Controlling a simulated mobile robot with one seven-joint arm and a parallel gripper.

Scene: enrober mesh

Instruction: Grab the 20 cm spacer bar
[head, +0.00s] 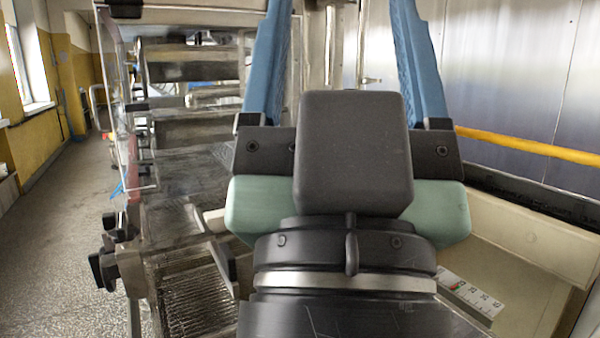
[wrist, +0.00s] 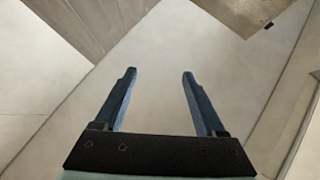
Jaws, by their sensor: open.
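My gripper (head: 334,12) shows large in the head view, its two blue fingers spread wide apart and reaching up past the top edge. In the wrist view the gripper (wrist: 158,74) is open, with nothing between the fingers and a pale flat surface (wrist: 155,50) beyond them. I cannot pick out the 20 cm spacer bar for certain in either view. A white strip with dark marks (head: 470,294) lies at the lower right in the head view, partly hidden by my arm; I cannot tell what it is.
A machine with a dark mesh belt (head: 190,170) and rollers stands on the left. A clear panel (head: 125,110) stands at its side. A yellow rail (head: 530,147) runs along the metal wall at right. Free floor (head: 50,230) lies at far left. A brownish flat piece (wrist: 243,12) shows in the wrist view.

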